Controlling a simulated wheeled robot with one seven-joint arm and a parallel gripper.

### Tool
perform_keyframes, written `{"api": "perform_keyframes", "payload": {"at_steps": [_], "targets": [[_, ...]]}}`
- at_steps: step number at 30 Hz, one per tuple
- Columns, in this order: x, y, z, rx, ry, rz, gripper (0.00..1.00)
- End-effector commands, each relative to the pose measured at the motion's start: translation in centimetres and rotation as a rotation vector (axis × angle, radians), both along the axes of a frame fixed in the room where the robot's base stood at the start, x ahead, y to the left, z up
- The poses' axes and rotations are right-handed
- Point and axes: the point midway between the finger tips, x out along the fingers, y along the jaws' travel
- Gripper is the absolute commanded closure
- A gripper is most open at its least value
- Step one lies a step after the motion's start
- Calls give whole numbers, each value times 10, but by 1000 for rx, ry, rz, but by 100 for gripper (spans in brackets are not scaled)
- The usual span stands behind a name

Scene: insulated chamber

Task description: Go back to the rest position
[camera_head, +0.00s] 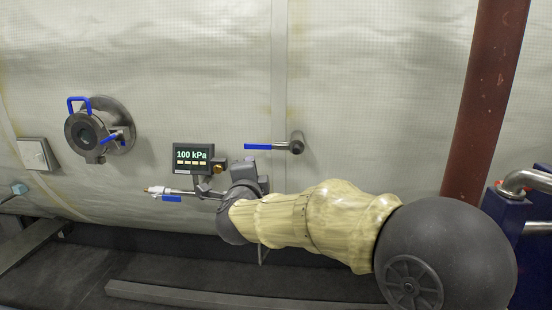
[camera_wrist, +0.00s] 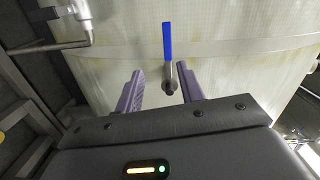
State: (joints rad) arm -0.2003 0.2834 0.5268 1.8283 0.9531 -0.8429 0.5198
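My gripper (camera_head: 250,168) is at the end of my outstretched arm, in front of the chamber wall. In the wrist view its two purple fingers (camera_wrist: 162,82) are apart, with nothing held between them. A valve with a blue lever (camera_wrist: 167,42) shows beyond the fingertips, its round metal stem (camera_wrist: 171,86) seen between the fingers. In the head view a blue lever (camera_head: 257,147) points left from a metal stem (camera_head: 296,144) on the wall, just above and right of the gripper. I cannot tell whether a finger touches the valve.
A display (camera_head: 192,158) reading 100 kPa sits left of the gripper, above a thin pipe with another blue lever (camera_head: 172,199). A round port (camera_head: 88,136) with blue handles is farther left. A red-brown column (camera_head: 484,100) and blue equipment (camera_head: 505,215) stand at right.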

Motion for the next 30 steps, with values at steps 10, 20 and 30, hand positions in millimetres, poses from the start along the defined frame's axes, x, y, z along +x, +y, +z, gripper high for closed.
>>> {"api": "perform_keyframes", "payload": {"at_steps": [10, 20, 30], "targets": [[-45, -92, -94, -712, 331, 346, 62], [-180, -213, -184, -1115, 813, 718, 62], [-263, -260, -209, -1200, 1038, 924, 62]]}}
